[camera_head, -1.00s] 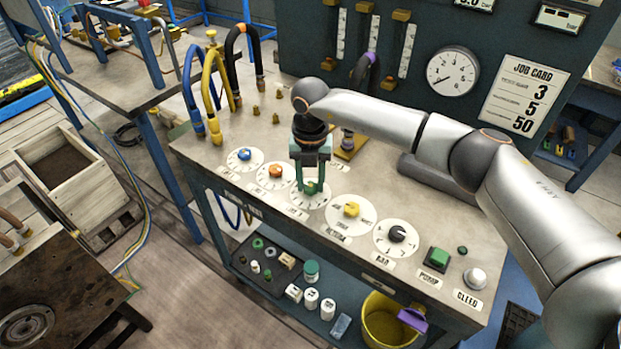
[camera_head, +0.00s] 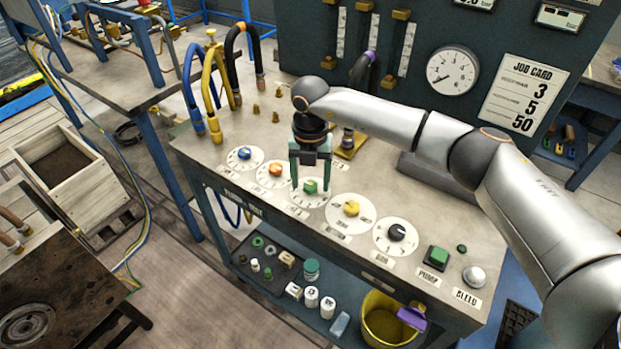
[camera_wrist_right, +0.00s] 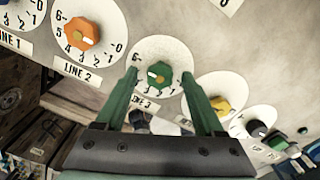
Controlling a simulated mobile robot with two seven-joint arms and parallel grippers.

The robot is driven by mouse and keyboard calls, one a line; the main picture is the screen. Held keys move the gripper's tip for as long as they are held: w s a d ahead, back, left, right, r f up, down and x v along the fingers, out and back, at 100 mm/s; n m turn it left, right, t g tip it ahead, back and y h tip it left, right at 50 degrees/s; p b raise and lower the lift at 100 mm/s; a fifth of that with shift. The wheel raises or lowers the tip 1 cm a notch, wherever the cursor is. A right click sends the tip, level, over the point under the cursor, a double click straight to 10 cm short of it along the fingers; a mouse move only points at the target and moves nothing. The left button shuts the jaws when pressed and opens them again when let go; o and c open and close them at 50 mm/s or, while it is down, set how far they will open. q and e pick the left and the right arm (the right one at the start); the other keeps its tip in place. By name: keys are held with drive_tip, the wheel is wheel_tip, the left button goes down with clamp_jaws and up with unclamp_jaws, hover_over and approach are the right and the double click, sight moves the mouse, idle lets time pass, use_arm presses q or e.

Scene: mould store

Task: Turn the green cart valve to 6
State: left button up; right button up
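The green valve knob (camera_head: 310,187) sits on its round white dial on the bench panel, third from the left. In the right wrist view the green knob (camera_wrist_right: 159,73) has a white mark on its left side, towards the high-number side of the dial. The left finger partly covers that side, so I cannot tell the exact number. My right gripper (camera_head: 309,188) points down with its green fingers on either side of the knob. In the right wrist view the fingers (camera_wrist_right: 160,76) are open, with gaps to the knob. My left gripper is out of view.
A blue knob (camera_head: 244,154) and an orange knob (camera_head: 276,169) stand left of the green one. A yellow knob (camera_head: 351,208) and a black knob (camera_head: 397,232) stand right. Hoses (camera_head: 210,90) rise at the back left. The job card (camera_head: 524,95) shows 3, 5, 50.

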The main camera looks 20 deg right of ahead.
sight(310, 185)
wheel_tip(310, 185, up, 12)
drive_tip(key=shift+r+b, duration=0.25)
drive_tip(key=shift+b, duration=0.15)
idle(0.3)
idle(0.4)
